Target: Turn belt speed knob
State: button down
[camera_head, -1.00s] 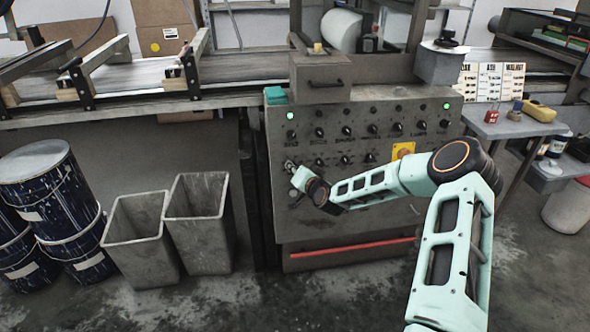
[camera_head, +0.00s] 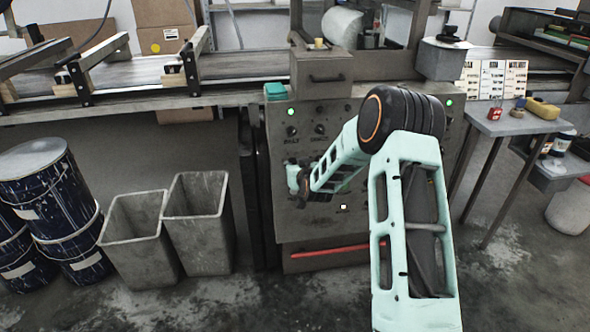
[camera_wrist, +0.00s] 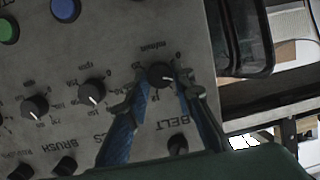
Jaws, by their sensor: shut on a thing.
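The belt speed knob (camera_wrist: 158,74) is a small black dial with a pale pointer mark, beside a printed scale and the word BELT in the wrist view. My gripper (camera_wrist: 162,86) has its two blue-grey fingers on either side of this knob and is shut on it. In the head view my gripper (camera_head: 296,182) is at the left side of the grey control panel (camera_head: 290,222). The knob is hidden there behind the gripper.
Other black knobs (camera_wrist: 92,92) sit close by on the panel, with a green button (camera_wrist: 8,30) and a blue button (camera_wrist: 65,9). Grey bins (camera_head: 197,225) and stained drums (camera_head: 45,200) stand to the left. A small table (camera_head: 515,122) stands to the right.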

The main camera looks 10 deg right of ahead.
jog(key=shift+n+h+b, duration=0.3)
jog(key=shift+n+b, duration=0.1)
jog(key=shift+n, duration=0.3)
jog(key=c, duration=1.6)
grip_release()
jog(key=v, duration=1.2)
